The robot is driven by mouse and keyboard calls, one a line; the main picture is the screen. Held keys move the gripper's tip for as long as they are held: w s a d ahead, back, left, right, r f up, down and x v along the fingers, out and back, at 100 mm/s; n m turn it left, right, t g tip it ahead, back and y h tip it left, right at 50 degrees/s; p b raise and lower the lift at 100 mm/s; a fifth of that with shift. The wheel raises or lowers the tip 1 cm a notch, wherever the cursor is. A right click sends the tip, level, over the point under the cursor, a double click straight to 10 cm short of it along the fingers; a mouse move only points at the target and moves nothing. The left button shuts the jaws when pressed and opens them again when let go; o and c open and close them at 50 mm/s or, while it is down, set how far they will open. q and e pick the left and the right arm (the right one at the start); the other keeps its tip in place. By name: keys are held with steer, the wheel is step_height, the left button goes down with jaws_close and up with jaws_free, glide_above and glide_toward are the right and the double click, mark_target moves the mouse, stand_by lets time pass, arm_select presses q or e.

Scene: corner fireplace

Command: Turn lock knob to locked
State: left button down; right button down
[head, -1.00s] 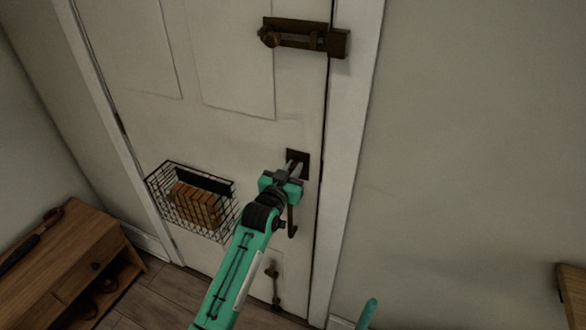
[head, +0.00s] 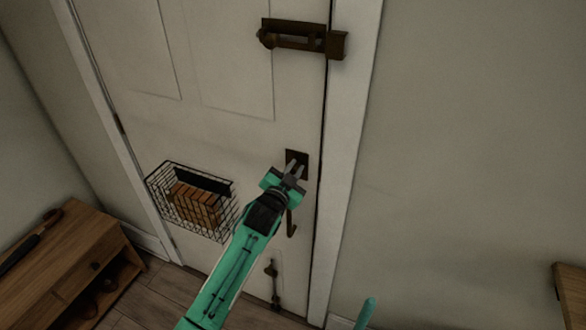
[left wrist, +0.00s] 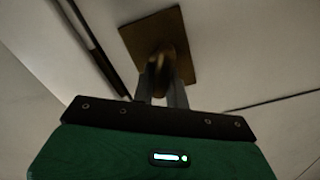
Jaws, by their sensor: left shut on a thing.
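The lock knob sits on a dark square plate (head: 297,158) on the white door, near the door's right edge. In the left wrist view the brass knob (left wrist: 159,68) stands in front of its plate (left wrist: 153,35). My left gripper (head: 293,167) reaches up to the plate. Its fingers (left wrist: 163,85) are shut on the knob, with the wrist rolled over. The fingers hide part of the knob, so I cannot tell which way it points.
A brass slide bolt (head: 300,36) is higher on the door. A curved handle (head: 291,224) hangs below the plate. A wire basket (head: 190,201) with wooden blocks hangs at left, above a wooden bench (head: 70,265). A lower bolt (head: 273,285) is near the floor.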

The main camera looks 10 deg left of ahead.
arm_select(q)
steer(key=m, duration=0.3)
steer(key=shift+d+f, duration=0.1)
steer(key=shift+d, duration=0.05)
steer(key=m, duration=0.2)
steer(key=shift+d+f+m, duration=0.1)
steer(key=shift+m, duration=0.3)
steer(key=m, duration=0.6)
steer(key=shift+d+f, duration=0.1)
steer(key=shift+f, duration=0.3)
arm_select(e)
steer(key=shift+r, duration=0.15)
arm_select(q)
steer(key=shift+m, duration=0.3)
arm_select(e)
steer(key=shift+a, duration=0.15)
arm_select(q)
steer(key=c, duration=1.4)
jaws_free()
steer(key=shift+s, duration=0.1)
